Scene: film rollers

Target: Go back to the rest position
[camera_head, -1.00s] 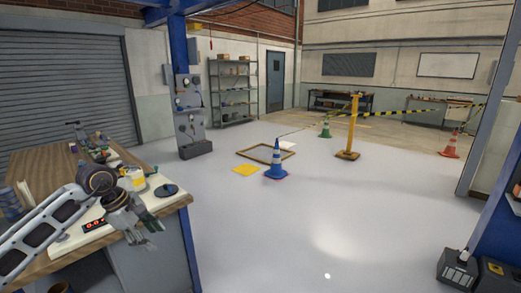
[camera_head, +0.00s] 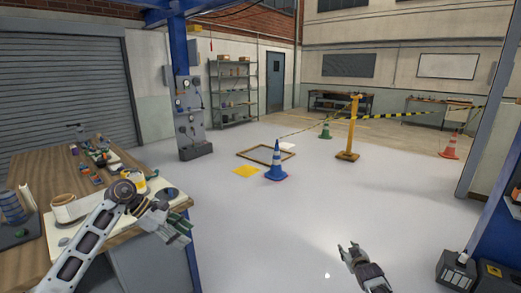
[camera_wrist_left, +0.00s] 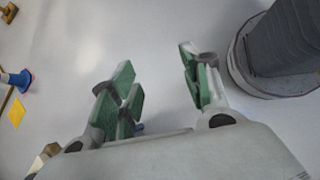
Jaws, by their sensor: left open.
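My left gripper (camera_head: 181,226) is off the front right corner of the wooden workbench (camera_head: 130,236). In the left wrist view its green-padded fingers (camera_wrist_left: 156,75) are apart, with nothing between them but grey floor behind. My right gripper (camera_head: 347,248) shows at the bottom of the head view over bare floor, right of centre. Its fingers point up in the picture and look spread, with nothing seen between them.
A blue cone (camera_head: 276,163) and a yellow post (camera_head: 350,130) stand on open floor. Black cases (camera_head: 457,270) stand at the lower right.

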